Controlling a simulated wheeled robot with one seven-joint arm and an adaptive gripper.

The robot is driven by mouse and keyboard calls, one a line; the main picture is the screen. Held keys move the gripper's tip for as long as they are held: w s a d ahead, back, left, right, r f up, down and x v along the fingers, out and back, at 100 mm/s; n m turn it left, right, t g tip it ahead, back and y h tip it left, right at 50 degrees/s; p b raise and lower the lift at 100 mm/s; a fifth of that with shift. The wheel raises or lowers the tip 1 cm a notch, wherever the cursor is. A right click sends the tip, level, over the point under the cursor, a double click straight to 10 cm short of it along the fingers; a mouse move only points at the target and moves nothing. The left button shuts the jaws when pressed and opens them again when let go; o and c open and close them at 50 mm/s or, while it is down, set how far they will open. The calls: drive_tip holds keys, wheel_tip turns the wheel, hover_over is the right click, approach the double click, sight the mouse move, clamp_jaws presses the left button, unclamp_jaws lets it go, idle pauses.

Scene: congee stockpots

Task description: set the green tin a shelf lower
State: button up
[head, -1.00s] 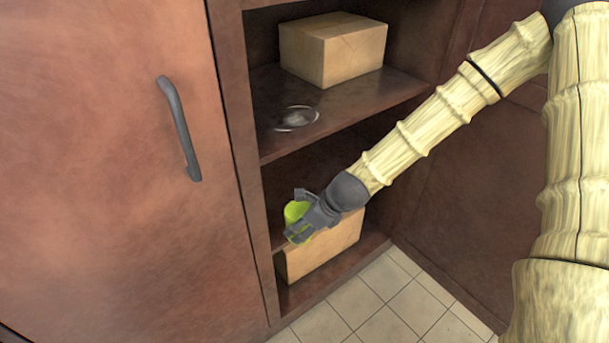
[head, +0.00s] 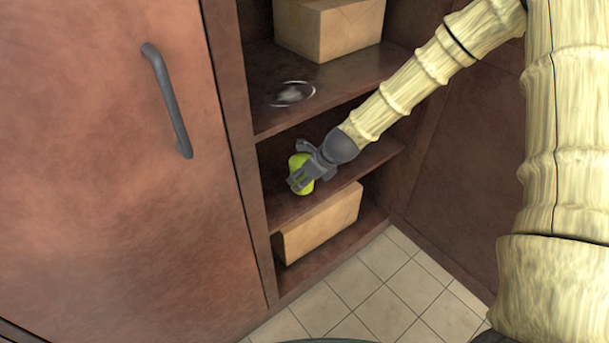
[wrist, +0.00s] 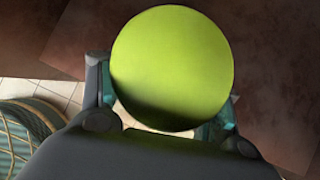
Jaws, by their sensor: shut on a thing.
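The green tin (head: 300,174) is yellow-green and sits between the fingers of my gripper (head: 302,172), which is shut on it. In the head view they are at the middle shelf (head: 285,205) of the open cabinet, near its left upright. I cannot tell whether the tin touches that shelf. In the wrist view the round end of the tin (wrist: 172,68) fills the middle, with a finger of my gripper (wrist: 160,112) on each side; it hides what is behind it.
The upper shelf (head: 350,78) holds a cardboard box (head: 330,28) and a shiny round patch or dish (head: 293,94). Another cardboard box (head: 325,222) stands on the bottom level. A closed door with a handle (head: 168,100) is at left. Tiled floor (head: 350,285) is clear in front.

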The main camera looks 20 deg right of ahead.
drive_tip(key=shift+w+d+f, duration=0.1)
drive_tip(key=shift+w+d, duration=0.2)
drive_tip(key=shift+w, duration=0.6)
drive_tip(key=shift+w+d+f, duration=0.1)
drive_tip(key=shift+w+d, duration=0.2)
drive_tip(key=shift+w, duration=0.55)
drive_tip(key=shift+f+b, duration=0.3)
drive_tip(key=shift+f, duration=1.45)
drive_tip(key=shift+f, duration=0.1)
drive_tip(key=o, duration=1.2)
